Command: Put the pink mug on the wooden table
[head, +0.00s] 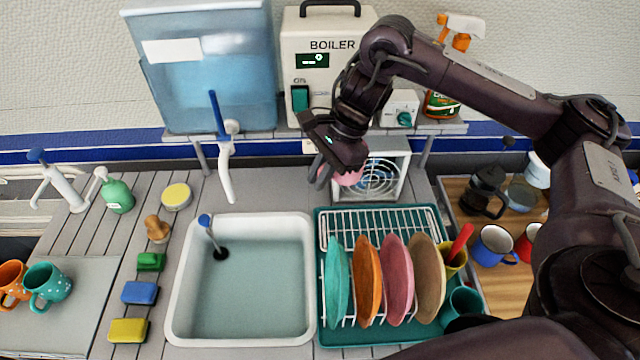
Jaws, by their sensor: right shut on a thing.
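The pink mug (348,178) is mostly hidden under my right gripper (335,166) in the head view. Only a pink patch of it shows below the fingers. My right gripper is shut on it, in front of the white fan unit and above the back of the counter, behind the dish rack. The wooden table (497,284) is at the right, partly covered by my right arm. My left gripper is not in view.
A green dish rack (321,290) with several plates stands between the sink (176,300) and the table. The table holds a French press (485,190), a blue mug (494,244) and a red mug (526,240). Bare wood shows at its front left.

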